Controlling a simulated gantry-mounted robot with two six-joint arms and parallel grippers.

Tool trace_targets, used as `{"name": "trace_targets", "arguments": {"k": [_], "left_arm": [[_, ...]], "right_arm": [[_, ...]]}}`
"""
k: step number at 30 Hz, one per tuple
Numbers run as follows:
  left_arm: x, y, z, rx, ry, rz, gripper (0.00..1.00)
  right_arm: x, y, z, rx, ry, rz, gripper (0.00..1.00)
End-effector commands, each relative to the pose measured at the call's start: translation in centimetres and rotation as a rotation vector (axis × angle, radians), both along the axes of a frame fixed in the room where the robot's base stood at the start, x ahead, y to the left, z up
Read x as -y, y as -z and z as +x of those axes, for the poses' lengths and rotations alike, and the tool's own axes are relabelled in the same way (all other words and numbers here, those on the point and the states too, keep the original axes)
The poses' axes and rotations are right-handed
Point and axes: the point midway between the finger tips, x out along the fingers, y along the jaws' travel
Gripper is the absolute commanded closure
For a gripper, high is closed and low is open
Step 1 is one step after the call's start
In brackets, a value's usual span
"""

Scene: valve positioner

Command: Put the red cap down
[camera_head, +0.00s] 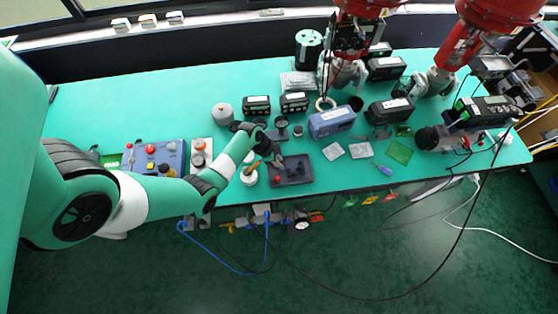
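My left arm comes in from the left, and my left gripper (275,163) points down over the dark shallow tray (300,171) near the front edge of the bench. A small red thing (277,179), which may be the red cap, shows at the left part of this tray, just below the fingertips. It is too small to tell whether the fingers touch or hold it. The fingers are dark and small, so their opening is unclear. My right gripper is not in view.
A blue-grey box with buttons (155,157) stands left on the green bench (170,90). A white round container (249,176) is left of the tray. A blue device (332,122) and cards (360,150) lie to the right. Large red valve actuators (500,12) stand at the back right.

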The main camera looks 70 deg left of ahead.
Motion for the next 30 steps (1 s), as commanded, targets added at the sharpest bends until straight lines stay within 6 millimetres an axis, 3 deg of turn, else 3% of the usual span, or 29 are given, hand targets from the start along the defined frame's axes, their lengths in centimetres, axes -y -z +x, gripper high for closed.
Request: {"name": "trace_targets", "arguments": {"k": [10,22,30], "left_arm": [[0.0,-0.8,-0.1,0.000,-0.001,0.001,0.69],[-0.6,-9.2,-3.4,0.002,-0.003,0.001,0.69],[-0.8,-11.4,-4.5,0.001,-0.001,-0.001,0.69]], "right_arm": [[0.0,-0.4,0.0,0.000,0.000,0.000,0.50],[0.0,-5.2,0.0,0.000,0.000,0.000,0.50],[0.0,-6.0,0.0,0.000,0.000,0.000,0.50]]}}
